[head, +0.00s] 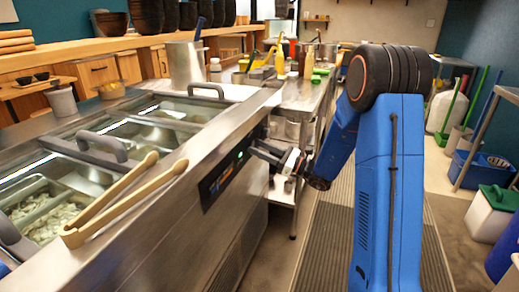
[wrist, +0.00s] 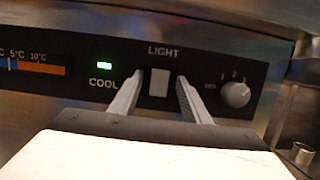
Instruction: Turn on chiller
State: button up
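The steel chiller counter (head: 205,150) stands at the left of the head view, with a black control panel (head: 222,178) on its front. In the wrist view the panel (wrist: 200,82) shows a lit green lamp (wrist: 104,66) above the word COOL. A pale rectangular switch (wrist: 159,85) sits under the word LIGHT, and a round grey dial (wrist: 235,94) is at the right. My gripper (head: 263,151) is at the panel's far end. In the wrist view its two fingers (wrist: 157,76) are apart, one on each side of the switch, with nothing held. Contact with the panel cannot be told.
Wooden tongs (head: 120,204) lie on the counter's front edge. Glass-lidded wells (head: 150,130) hold food. A steel table (head: 305,92) with bottles stands beyond. A striped floor mat (head: 325,235) lies along the aisle. A blue crate (head: 483,170) and bins are at the right.

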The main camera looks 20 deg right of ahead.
jog(key=v, duration=1.7)
jog(key=shift+d, duration=0.15)
jog(key=shift+s, duration=0.1)
jog(key=s+a+r+n+g+h, duration=0.2)
jog(key=s+a+n+g+h, duration=0.2)
jog(key=s+a+n+g, duration=1.15)
jog(key=s+d+f+n+t+h, duration=0.1)
jog(key=s+d+n+t+h, duration=0.15)
jog(key=s+h, duration=0.4)
jog(key=s+d+n+t+h, duration=0.1)
jog(key=s+n+t+h, duration=0.2)
jog(key=s, duration=0.7)
jog(key=s+d+r+n+t+h, duration=0.1)
jog(key=d+r+n+t+h, duration=0.1)
jog(key=d+r+n+h, duration=0.1)
jog(key=shift+s+d+n, duration=0.2)
jog(key=shift+d+n, duration=0.4)
jog(key=shift+d, duration=0.55)
